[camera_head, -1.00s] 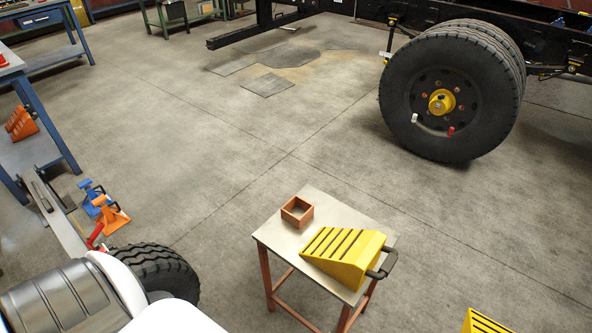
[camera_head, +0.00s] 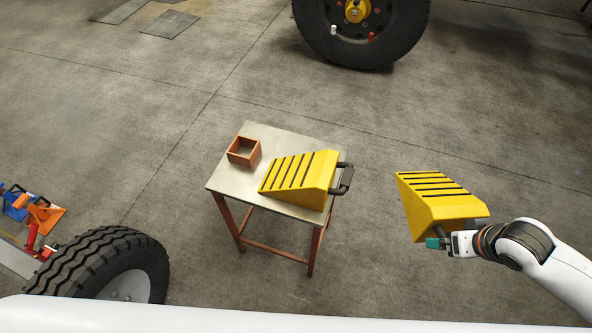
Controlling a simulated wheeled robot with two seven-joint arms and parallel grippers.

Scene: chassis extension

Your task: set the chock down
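A yellow chock (camera_head: 436,203) with dark slots is at the right, held above the floor, to the right of the small table. My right gripper (camera_head: 440,239) is at its near side, shut on its dark handle, which is mostly hidden. A second yellow chock (camera_head: 303,175) with a dark handle lies on the small metal-topped table (camera_head: 232,186), its handle sticking out past the right edge. My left gripper is not in view.
A small open reddish box (camera_head: 243,152) stands on the table's left part. A big truck wheel (camera_head: 362,30) is at the top. A tyre (camera_head: 100,268) and orange and blue stands (camera_head: 38,215) are at the lower left. Floor between the table and the truck wheel is clear.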

